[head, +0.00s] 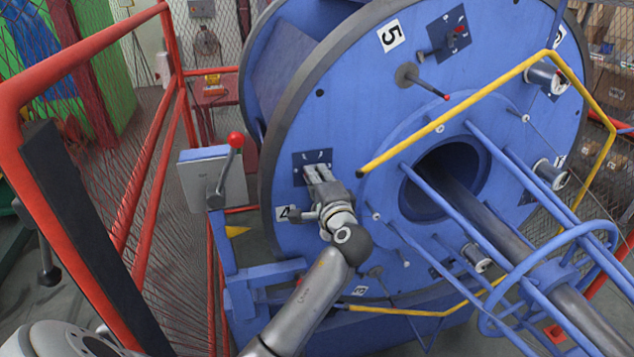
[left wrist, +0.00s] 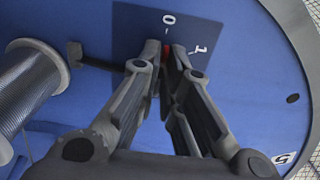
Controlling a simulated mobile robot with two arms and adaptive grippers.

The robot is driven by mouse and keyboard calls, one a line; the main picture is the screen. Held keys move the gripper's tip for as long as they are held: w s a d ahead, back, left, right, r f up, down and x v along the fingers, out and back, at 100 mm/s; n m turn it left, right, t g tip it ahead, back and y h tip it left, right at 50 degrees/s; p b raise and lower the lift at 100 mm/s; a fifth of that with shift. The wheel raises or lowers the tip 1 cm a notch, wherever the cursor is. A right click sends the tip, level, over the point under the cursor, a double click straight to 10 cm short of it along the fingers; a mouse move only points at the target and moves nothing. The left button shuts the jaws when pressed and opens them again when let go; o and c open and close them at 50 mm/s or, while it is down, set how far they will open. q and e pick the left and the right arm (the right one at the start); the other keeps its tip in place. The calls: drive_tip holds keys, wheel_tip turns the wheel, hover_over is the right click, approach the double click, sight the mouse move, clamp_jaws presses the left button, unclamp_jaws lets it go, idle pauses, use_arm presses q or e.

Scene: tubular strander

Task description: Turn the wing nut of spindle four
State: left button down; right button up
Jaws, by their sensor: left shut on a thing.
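My left gripper (head: 318,170) reaches the dark plate (head: 299,178) above the number 4 label (head: 283,213) on the large blue disc. In the left wrist view, the fingertips of the left gripper (left wrist: 166,50) are close together on a small part with a red tip (left wrist: 166,50), which I take to be the wing nut of spindle four. Most of it is hidden between the fingers. The plate (left wrist: 140,25) carries the marks 0 and 1; the red tip lies between and below them. My right gripper is not in view.
A yellow bent rail (head: 440,118) and blue bars (head: 445,200) stand right of my left arm. A lever with a red ball (head: 235,140) is on a grey box to the left. A red mesh fence (head: 150,180) bounds the left. A wire spool (left wrist: 28,88) shows in the wrist view.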

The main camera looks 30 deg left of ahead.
use_arm(q)
drive_tip(key=shift+f, duration=0.1)
idle(0.3)
drive_tip(key=c, duration=1.6)
unclamp_jaws()
drive_tip(key=v, duration=1.2)
